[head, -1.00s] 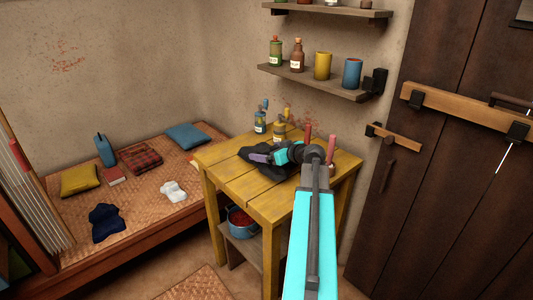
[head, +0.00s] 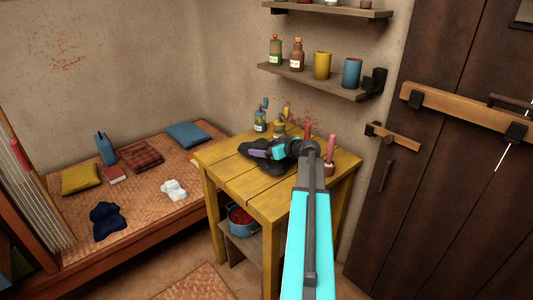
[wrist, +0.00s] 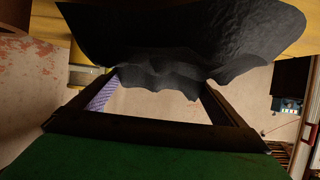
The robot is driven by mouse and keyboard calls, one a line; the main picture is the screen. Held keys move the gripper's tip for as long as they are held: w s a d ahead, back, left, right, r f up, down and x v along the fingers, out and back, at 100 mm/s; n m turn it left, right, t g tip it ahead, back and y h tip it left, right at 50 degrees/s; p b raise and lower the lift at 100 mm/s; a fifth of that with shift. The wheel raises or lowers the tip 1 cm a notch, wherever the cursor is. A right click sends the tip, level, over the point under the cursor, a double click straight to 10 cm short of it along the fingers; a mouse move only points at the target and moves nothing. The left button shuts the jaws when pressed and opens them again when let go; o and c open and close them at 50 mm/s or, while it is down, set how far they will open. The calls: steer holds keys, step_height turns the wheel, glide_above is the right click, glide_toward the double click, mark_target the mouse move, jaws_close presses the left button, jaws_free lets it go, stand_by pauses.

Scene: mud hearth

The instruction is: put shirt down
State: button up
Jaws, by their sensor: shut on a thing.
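The black shirt (head: 265,164) is a crumpled dark cloth at the yellow table (head: 232,180), over the left part of its top. My gripper (head: 258,152) is shut on it, reaching in from the right. In the wrist view the shirt (wrist: 185,35) hangs across the top of the picture, with a ragged edge between the dark fingers (wrist: 158,82). I cannot tell how much of the shirt rests on the tabletop. Part of it is hidden behind my gripper.
Bottles (head: 260,122) stand at the table's back edge, and pink candles (head: 331,150) at its right. A blue pot (head: 241,219) sits on the lower shelf. The woven bed (head: 140,215) at the left holds pillows, a dark garment (head: 108,221) and a white cloth (head: 173,190).

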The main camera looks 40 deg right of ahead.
steer(key=shift+f+p, duration=0.35)
steer(key=shift+f, duration=1.05)
steer(key=shift+f, duration=0.1)
steer(key=o, duration=0.9)
steer(key=shift+o, duration=0.2)
steer(key=shift+s, duration=0.1)
steer(key=b+v, duration=0.2)
steer(key=v, duration=1)
